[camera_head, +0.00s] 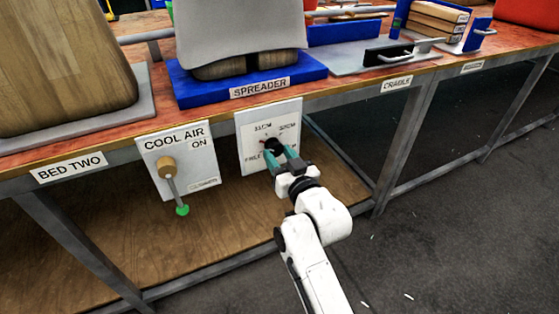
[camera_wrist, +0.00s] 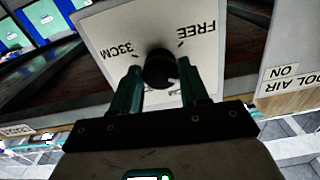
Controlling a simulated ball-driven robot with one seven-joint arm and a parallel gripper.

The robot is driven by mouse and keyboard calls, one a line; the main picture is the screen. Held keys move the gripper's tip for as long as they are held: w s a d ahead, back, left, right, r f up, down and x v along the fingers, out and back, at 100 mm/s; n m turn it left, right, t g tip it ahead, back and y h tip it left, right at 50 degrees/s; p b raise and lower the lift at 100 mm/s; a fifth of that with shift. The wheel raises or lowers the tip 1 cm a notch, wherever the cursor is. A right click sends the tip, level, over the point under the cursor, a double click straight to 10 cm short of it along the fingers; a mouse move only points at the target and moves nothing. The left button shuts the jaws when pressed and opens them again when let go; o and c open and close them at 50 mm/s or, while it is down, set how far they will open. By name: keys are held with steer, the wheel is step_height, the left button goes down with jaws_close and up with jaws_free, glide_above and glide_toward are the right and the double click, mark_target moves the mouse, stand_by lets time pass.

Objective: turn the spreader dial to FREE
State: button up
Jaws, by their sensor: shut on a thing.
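The spreader dial (camera_head: 273,146) is a round black knob on a white panel (camera_head: 251,122) under the SPREADER label. In the head view, FREE is printed at its lower left, with centimetre marks above it. The dial also shows in the wrist view (camera_wrist: 158,66), where 33CM and FREE read upside down. My gripper (camera_head: 280,157) has teal fingers reaching to the panel, one on each side of the dial. It is shut on the dial, as the wrist view also shows (camera_wrist: 160,82). The fingers partly hide the dial and printing. I cannot tell which mark the dial points to.
A COOL AIR panel (camera_head: 177,150) with a green-tipped lever (camera_head: 175,193) stands just left of the dial panel. The blue spreader base (camera_head: 200,90) is on the bench above. Table legs (camera_head: 405,140) stand to the right. The floor at right is open.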

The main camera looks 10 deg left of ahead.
steer(key=n, duration=0.3)
steer(key=n+b, duration=0.1)
steer(key=n, duration=0.2)
steer(key=shift+d+f, duration=0.1)
steer(key=shift+f, duration=0.1)
steer(key=n+p, duration=0.1)
steer(key=n, duration=0.5)
steer(key=shift+w+r, duration=0.1)
steer(key=shift+n, duration=0.3)
steer(key=o, duration=1)
steer(key=shift+r, duration=0.1)
steer(key=shift+d, duration=0.15)
steer(key=shift+p+v, duration=1.7)
steer(key=shift+v, duration=3.6)
